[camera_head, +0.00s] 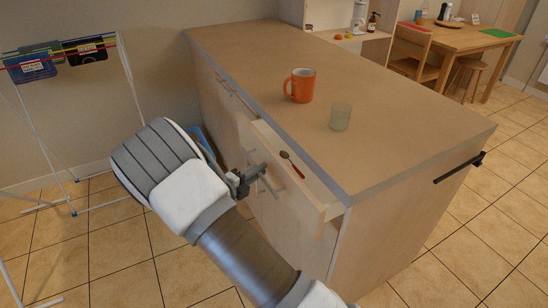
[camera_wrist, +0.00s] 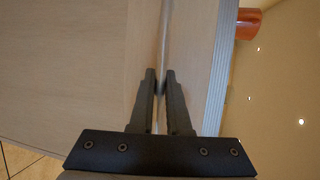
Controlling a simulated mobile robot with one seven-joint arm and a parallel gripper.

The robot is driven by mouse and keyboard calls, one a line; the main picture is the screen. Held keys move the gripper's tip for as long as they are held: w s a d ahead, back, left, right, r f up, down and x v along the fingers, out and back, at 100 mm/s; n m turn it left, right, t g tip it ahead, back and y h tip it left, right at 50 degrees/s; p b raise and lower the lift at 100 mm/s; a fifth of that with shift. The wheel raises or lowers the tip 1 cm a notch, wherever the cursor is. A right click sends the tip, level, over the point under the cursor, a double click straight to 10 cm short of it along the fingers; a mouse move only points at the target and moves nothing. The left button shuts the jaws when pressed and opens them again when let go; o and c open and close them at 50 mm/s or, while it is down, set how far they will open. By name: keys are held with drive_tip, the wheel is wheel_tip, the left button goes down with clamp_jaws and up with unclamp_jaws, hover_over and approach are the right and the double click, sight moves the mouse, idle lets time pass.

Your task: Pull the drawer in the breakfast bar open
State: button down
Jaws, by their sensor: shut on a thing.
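The breakfast bar (camera_head: 405,172) has a wooden body and a brown top. Its drawer (camera_head: 318,205) stands partly open at the near end in the head view, and a dark spoon (camera_head: 288,156) lies in it. My gripper (camera_head: 257,172) is at the bar's front, just left of the open drawer. The fingers hide most of the hold; I cannot tell which panel this handle belongs to.
An orange mug (camera_head: 300,85) and a clear glass (camera_head: 340,117) stand on the top. A black rail (camera_head: 460,168) juts from the near end. A drying rack (camera_head: 72,120) stands at the left. Tiled floor is free before the bar. A table (camera_head: 462,38) and chairs are behind.

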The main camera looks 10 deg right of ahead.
drive_tip(key=s+a+p, duration=0.2)
drive_tip(key=a, duration=0.5)
drive_tip(key=shift+s+a+p, duration=0.25)
drive_tip(key=shift+p, duration=0.05)
drive_tip(key=c, duration=1.2)
unclamp_jaws()
drive_tip(key=shift+o, duration=0.2)
drive_tip(key=p+v, duration=0.2)
drive_tip(key=v, duration=1.5)
drive_tip(key=shift+s+a, duration=0.1)
drive_tip(key=shift+a, duration=0.05)
